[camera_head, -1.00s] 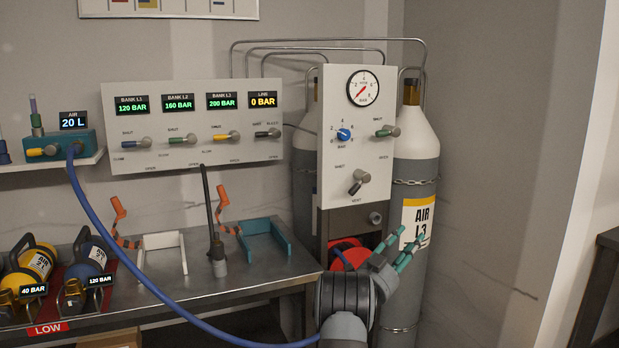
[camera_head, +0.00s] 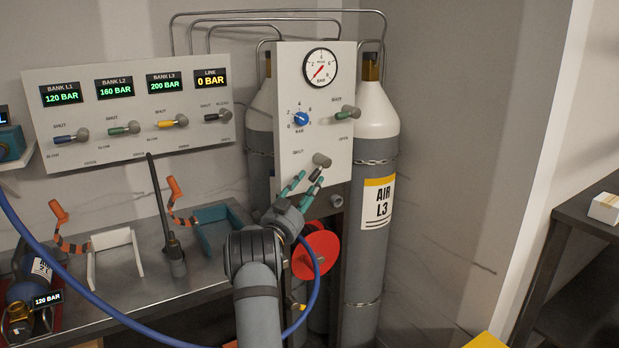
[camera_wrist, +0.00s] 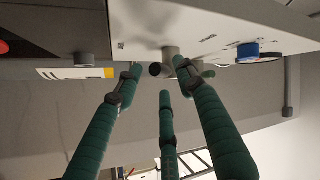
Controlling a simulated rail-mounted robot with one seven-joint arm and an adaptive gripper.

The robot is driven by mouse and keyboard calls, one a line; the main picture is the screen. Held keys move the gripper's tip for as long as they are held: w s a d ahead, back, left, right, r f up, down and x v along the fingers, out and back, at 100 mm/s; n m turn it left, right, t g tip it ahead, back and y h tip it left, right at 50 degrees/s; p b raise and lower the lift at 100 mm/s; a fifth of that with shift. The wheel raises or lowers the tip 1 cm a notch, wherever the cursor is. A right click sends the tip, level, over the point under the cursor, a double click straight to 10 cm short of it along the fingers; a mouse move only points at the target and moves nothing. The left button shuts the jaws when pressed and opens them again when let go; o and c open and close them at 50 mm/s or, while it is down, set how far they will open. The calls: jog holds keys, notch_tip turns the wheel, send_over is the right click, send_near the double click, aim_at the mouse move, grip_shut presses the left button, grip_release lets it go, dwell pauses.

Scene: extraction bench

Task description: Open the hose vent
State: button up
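The lower valve (camera_head: 321,160) on the white regulator panel (camera_head: 287,95) has a grey hub and a short dark lever pointing down and slightly left. A label that seems to read SHUT is at its upper left; the lower label is hidden. My gripper (camera_head: 308,183) is just below and in front of this valve, teal fingers apart and pointing up at it. In the wrist view, the valve hub (camera_wrist: 170,57) and the round dark lever end (camera_wrist: 155,69) are between the fingertips (camera_wrist: 157,72). Contact cannot be told. The blue hose (camera_head: 316,285) curves below the panel, beside a red disc (camera_head: 318,255).
Above are a pressure gauge (camera_head: 321,68), a blue knob (camera_head: 301,119) and a green-handled valve (camera_head: 346,113). A grey AIR L3 cylinder (camera_head: 370,255) stands close to the right. The bench (camera_head: 190,280) with holders and a tall black rod (camera_head: 160,195) is left.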

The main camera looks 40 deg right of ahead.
jog(key=shift+w+d+r, duration=0.2)
jog(key=shift+w+d, duration=0.15)
jog(key=shift+d, duration=0.25)
jog(key=c, duration=0.3)
grip_shut()
